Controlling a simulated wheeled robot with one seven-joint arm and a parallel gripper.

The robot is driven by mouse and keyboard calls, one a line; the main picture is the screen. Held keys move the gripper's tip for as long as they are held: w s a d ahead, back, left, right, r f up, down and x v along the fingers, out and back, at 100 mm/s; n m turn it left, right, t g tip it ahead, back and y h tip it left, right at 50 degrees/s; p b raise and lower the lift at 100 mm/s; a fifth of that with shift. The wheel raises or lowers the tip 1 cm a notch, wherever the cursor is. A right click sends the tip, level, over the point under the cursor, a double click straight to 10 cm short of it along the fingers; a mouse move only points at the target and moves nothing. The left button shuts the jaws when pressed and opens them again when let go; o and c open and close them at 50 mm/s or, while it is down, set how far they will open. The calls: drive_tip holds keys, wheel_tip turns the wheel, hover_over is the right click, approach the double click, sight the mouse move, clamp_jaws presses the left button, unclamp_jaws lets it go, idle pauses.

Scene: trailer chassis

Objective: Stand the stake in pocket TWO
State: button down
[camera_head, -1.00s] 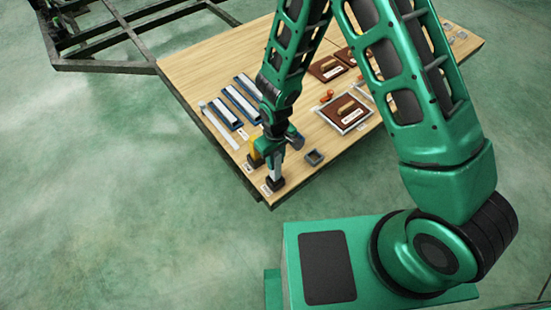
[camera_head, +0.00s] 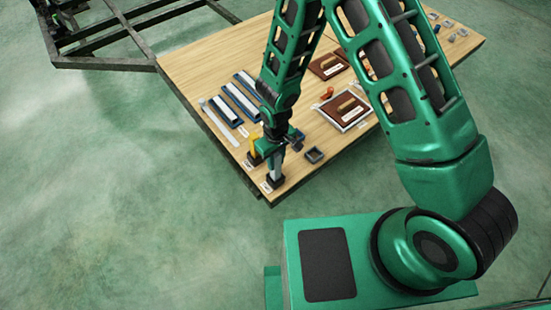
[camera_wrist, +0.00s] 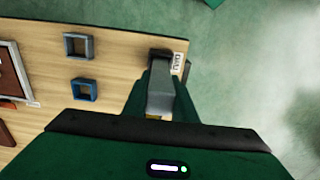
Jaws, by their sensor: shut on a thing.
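My gripper (camera_head: 276,150) is shut on a pale grey stake (camera_head: 276,167) near the table's front corner. The stake points down, and its lower end meets a small black pocket (camera_head: 273,183); how deep it sits I cannot tell. The wrist view also shows the grey stake (camera_wrist: 160,95), with the black pocket (camera_wrist: 158,54) at its far end. A white label (camera_wrist: 177,62) lies beside that pocket, but I cannot read it surely. A yellow upright piece (camera_head: 254,144) stands just behind my gripper, partly hidden, over another dark base (camera_head: 254,159).
The wooden table (camera_head: 200,68) ends close beside the pocket. A grey square frame (camera_head: 315,155) lies to the right; a blue one (camera_wrist: 84,90) shows in the wrist view. Blue-and-white bars (camera_head: 240,103) and brown boards (camera_head: 345,107) lie farther back.

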sight(276, 166)
drive_tip(key=shift+f, duration=1.85)
drive_tip(key=c, duration=1.4)
unclamp_jaws()
drive_tip(key=shift+o, duration=0.2)
wheel_tip(276, 166, up, 11)
drive_tip(key=shift+f, duration=0.15)
